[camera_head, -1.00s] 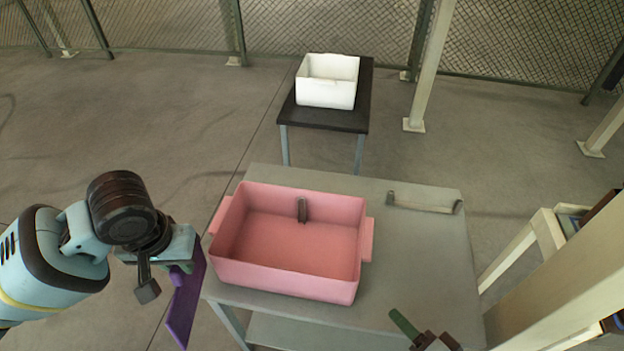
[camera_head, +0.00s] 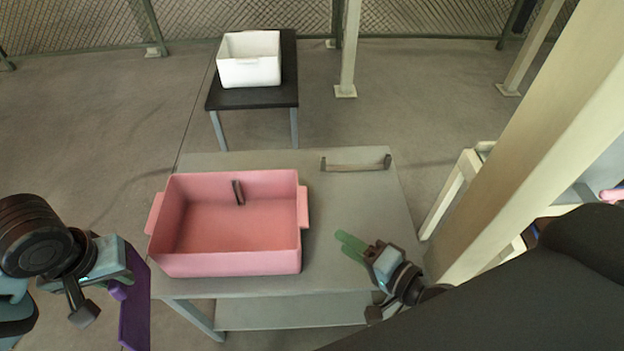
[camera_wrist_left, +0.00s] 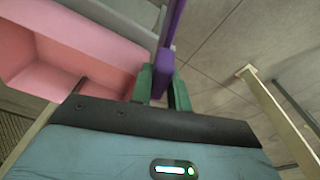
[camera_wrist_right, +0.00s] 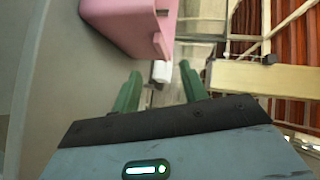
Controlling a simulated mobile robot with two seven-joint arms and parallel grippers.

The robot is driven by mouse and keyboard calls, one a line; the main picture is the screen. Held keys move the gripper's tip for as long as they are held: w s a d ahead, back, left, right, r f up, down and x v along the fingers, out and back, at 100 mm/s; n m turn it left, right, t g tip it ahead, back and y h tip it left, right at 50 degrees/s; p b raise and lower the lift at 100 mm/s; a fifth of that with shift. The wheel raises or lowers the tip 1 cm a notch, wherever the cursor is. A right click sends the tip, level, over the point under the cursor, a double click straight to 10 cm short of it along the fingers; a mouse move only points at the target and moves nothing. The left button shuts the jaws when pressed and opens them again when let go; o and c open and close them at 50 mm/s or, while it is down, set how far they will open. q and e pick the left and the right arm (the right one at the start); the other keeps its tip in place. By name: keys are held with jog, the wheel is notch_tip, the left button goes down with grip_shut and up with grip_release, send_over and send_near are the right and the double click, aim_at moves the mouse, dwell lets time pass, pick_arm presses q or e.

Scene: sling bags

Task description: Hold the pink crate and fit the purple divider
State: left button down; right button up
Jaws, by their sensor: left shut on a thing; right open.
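The pink crate (camera_head: 225,264) stands open and upright on the grey table, with a tab handle at each end. A dark upright piece (camera_head: 238,192) shows on its far inner wall. The purple divider (camera_head: 134,312) hangs outside the crate, beyond its left end. My left gripper (camera_wrist_left: 160,80) is shut on the divider; its fingertips are mostly hidden in the head view. My right gripper (camera_head: 350,245) is open and empty, right of the crate and apart from its right handle (camera_head: 303,207). The handle also shows in the right wrist view (camera_wrist_right: 161,45).
The grey table (camera_head: 365,205) has free room right of the crate. A low holder with dark ends (camera_head: 355,166) sits at its back right. A white bin (camera_head: 249,69) stands on a black table (camera_head: 225,99) behind. A beige post (camera_head: 530,130) rises at right.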

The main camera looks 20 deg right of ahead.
pick_arm(q)
jog(key=shift+r, duration=0.5)
pick_arm(e)
jog(key=x, duration=1.1)
jog(key=shift+w+a, duration=0.15)
grip_shut()
pick_arm(q)
jog(key=shift+w, duration=0.1)
dwell(0.7)
